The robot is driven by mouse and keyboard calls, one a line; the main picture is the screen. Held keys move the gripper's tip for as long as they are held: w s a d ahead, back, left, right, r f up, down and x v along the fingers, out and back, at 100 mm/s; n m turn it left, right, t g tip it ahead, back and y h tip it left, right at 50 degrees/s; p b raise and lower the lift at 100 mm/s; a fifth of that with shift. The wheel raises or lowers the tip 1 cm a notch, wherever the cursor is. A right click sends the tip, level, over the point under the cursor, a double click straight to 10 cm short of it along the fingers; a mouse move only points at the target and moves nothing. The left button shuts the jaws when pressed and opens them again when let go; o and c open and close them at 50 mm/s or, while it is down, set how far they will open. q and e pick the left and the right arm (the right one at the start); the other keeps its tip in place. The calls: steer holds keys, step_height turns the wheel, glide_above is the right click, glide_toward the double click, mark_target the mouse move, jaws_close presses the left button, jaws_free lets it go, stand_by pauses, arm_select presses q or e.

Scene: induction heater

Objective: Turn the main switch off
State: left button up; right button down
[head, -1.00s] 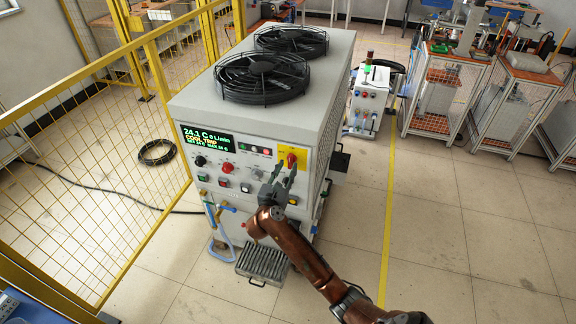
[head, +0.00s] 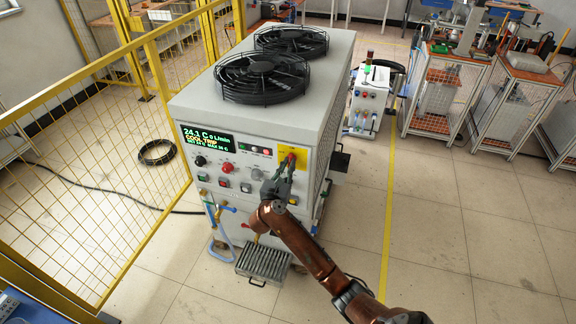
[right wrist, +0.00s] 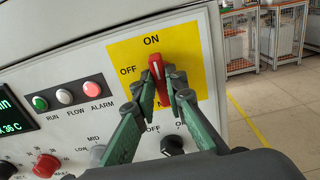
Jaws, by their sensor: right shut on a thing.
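The main switch is a red rotary handle (right wrist: 156,66) on a yellow plate (right wrist: 192,48) on the front panel of the white machine. The plate reads ON above the handle and OFF to its left. The handle stands roughly upright, its upper end towards ON. In the head view my right gripper (head: 284,165) reaches the yellow plate (head: 301,154) at the panel's right side. My left gripper is not in view.
Several small knobs and lamps sit near the plate, including a black knob (right wrist: 172,144) just below my fingers. A yellow mesh fence (head: 90,170) stands left of the machine. A slatted metal box (head: 264,263) is at its foot.

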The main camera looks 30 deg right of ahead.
steer(key=shift+r+n+p, duration=0.1)
steer(key=shift+n+p, duration=0.4)
steer(key=shift+p, duration=0.3)
steer(key=shift+w+a+f+n+p, duration=0.1)
steer(key=shift+f+n+p, duration=0.05)
steer(key=shift+n+p, duration=1.9)
steer(key=shift+a+f+n+p, duration=0.1)
steer(key=shift+n+p, duration=1.5)
steer(key=shift+p, duration=0.75)
steer(key=shift+w+a+f+n+p, duration=0.1)
steer(key=shift+f+n+p, duration=0.05)
steer(key=shift+n+p, duration=1.9)
steer(key=c, duration=2)
jaws_free()
steer(key=shift+d, duration=0.1)
steer(key=shift+o, duration=0.2)
steer(key=shift+r, duration=0.1)
steer(key=shift+s, duration=0.1)
